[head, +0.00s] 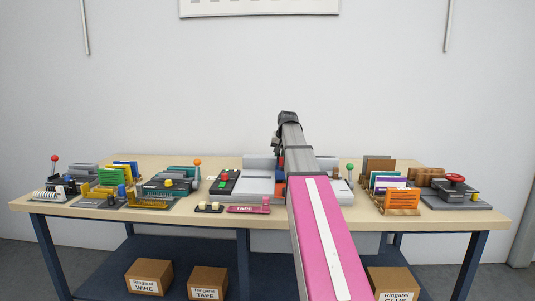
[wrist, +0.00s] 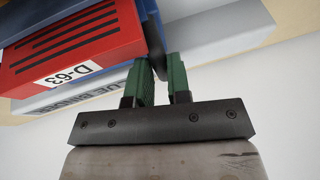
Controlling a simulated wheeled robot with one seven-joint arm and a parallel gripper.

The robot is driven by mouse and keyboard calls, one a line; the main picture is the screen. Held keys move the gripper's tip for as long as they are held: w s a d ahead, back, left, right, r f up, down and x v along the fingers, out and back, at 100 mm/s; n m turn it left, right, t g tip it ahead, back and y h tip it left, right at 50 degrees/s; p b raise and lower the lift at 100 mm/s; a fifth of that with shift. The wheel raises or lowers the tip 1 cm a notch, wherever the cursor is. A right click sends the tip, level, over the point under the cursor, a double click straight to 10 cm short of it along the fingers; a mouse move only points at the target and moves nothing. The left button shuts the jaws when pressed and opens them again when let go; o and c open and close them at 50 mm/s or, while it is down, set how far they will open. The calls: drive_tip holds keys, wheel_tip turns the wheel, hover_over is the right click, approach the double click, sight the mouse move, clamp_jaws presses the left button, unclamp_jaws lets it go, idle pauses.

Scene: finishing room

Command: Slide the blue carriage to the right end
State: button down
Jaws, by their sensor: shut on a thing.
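The blue carriage (wrist: 149,22) fills the upper left of the wrist view, with a red block on it (wrist: 75,45) labelled D-63. My gripper (wrist: 160,62) has its green fingers on either side of a thin dark blue tab at the carriage's right edge, shut on it. A pale label strip (wrist: 65,95) with partly hidden lettering runs below the carriage. A light grey bed (wrist: 212,38) lies to the right of the tab. In the head view my pink arm hides the fingers and most of the carriage; its place along its travel cannot be told.
The wooden table (head: 225,165) holds several devices. A light grey fixture (head: 258,187) and a pink tape holder (head: 248,209) stand just left of my arm. A green-knobbed lever (head: 350,167) and a rack of coloured cards (head: 388,182) stand to the right.

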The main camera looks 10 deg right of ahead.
drive_tip(key=s+d, duration=0.1)
drive_tip(key=d, duration=0.2)
drive_tip(key=s+d, duration=0.1)
drive_tip(key=d, duration=0.3)
drive_tip(key=s+d, duration=0.1)
drive_tip(key=d, duration=0.3)
drive_tip(key=shift+s, duration=0.3)
drive_tip(key=c, duration=1.1)
unclamp_jaws()
drive_tip(key=shift+d, duration=0.15)
drive_tip(key=v, duration=1)
drive_tip(key=shift+s+r, duration=0.2)
drive_tip(key=shift+r, duration=0.2)
drive_tip(key=shift+s, duration=0.1)
